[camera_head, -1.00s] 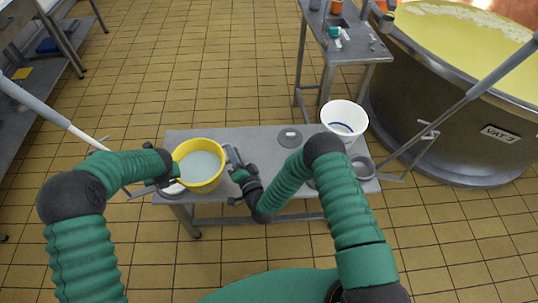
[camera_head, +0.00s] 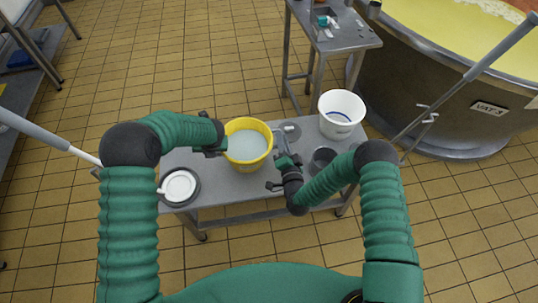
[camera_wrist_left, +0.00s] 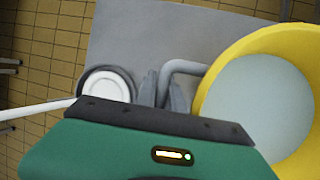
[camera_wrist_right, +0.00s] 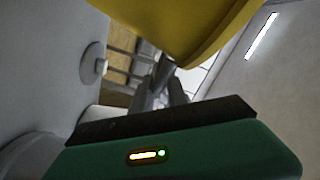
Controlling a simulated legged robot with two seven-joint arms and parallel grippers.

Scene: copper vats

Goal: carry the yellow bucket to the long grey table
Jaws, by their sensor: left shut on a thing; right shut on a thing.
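The yellow bucket (camera_head: 248,143) holds a pale liquid and looks upright over the middle of a grey table (camera_head: 228,188). My left gripper (camera_head: 215,147) is shut on its grey side handle, which shows between the fingers in the left wrist view (camera_wrist_left: 170,92). My right gripper (camera_head: 281,163) is shut on the bucket's handle on the opposite side; the right wrist view shows these fingers (camera_wrist_right: 165,88) close under the yellow wall (camera_wrist_right: 195,25). I cannot tell whether the bucket's bottom touches the tabletop.
A white bucket (camera_head: 341,112) stands at the table's right end, near a dark round container (camera_head: 323,158). A white disc (camera_head: 180,186) lies at the left end. A smaller grey table (camera_head: 345,38) and a large vat (camera_head: 455,110) stand behind. Tiled floor is open at back left.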

